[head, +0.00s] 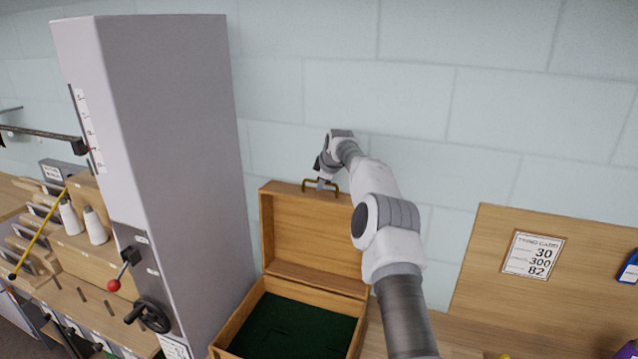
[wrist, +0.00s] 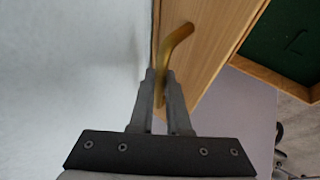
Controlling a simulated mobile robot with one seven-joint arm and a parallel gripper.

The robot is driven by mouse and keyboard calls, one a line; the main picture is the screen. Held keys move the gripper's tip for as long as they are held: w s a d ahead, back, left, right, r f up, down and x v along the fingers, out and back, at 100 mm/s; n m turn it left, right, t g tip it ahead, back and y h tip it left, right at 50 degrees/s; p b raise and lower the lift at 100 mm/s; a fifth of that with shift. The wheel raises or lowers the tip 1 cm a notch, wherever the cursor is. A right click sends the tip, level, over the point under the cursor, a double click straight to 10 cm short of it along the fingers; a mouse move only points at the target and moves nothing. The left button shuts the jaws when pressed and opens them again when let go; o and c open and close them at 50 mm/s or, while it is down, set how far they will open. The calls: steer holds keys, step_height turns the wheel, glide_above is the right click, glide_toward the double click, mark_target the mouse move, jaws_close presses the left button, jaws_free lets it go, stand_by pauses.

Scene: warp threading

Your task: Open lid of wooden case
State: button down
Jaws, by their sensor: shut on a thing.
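The wooden case (head: 357,329) sits on the bench with its lid (head: 312,232) standing up, near vertical, at the back. The dark green lining inside the case is exposed and looks empty. A brass handle (head: 306,184) is on the lid's top edge. My gripper (head: 322,183) is at that handle, and in the wrist view my gripper (wrist: 160,78) has its two fingers closed around the brass handle (wrist: 177,42). The lid also shows in the wrist view (wrist: 215,45), with part of the green lining at the upper right.
A tall grey column (head: 180,160) with a red-knobbed lever and handwheel stands close left of the case. A pale block wall (head: 290,100) is right behind the raised lid. A wooden board with a card (head: 532,255) stands at the right.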

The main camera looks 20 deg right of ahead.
steer(key=shift+a+f, duration=0.1)
steer(key=shift+a, duration=0.05)
steer(key=c, duration=0.9)
jaws_free()
steer(key=shift+s+r+b, duration=0.25)
steer(key=shift+r+b, duration=0.15)
steer(key=shift+r, duration=0.05)
steer(key=b+v, duration=0.4)
steer(key=v, duration=1.2)
steer(key=shift+s+r, duration=0.15)
steer(key=shift+s, duration=0.05)
